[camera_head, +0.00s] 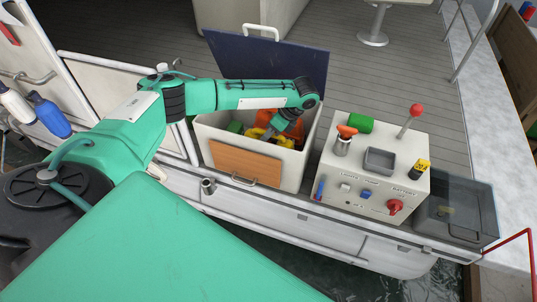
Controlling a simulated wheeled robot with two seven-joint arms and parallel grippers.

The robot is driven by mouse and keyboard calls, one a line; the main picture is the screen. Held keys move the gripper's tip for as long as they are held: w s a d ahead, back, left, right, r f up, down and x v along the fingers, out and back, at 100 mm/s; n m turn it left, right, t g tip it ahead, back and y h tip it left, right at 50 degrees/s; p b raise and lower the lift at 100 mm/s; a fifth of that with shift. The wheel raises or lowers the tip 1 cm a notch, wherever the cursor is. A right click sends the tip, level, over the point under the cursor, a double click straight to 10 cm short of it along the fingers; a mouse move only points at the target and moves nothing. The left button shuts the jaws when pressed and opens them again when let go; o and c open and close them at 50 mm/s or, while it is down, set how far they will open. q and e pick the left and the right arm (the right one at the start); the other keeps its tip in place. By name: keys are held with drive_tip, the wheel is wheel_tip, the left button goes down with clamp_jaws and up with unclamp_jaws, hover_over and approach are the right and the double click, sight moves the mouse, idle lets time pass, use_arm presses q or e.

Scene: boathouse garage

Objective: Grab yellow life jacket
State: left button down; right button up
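The yellow life jacket (257,133) appears as a yellow patch inside an open white box (213,152) in the middle of the view, partly covered by my gripper. My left arm comes in from the left, passes over the box and bends down into it. My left gripper (268,137) is inside the box at the yellow item; its fingertips are small and partly hidden, so I cannot tell whether they are shut on it. My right gripper is not in view.
Orange (269,117) and green (235,127) items share the box. Its dark blue lid (240,58) stands open behind. To the right are a white control console (377,160) with a red-knobbed lever (412,120) and a grey translucent bin (460,210). Water lies below.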

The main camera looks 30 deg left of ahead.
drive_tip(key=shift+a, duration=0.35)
use_arm(q)
drive_tip(key=shift+r, duration=0.1)
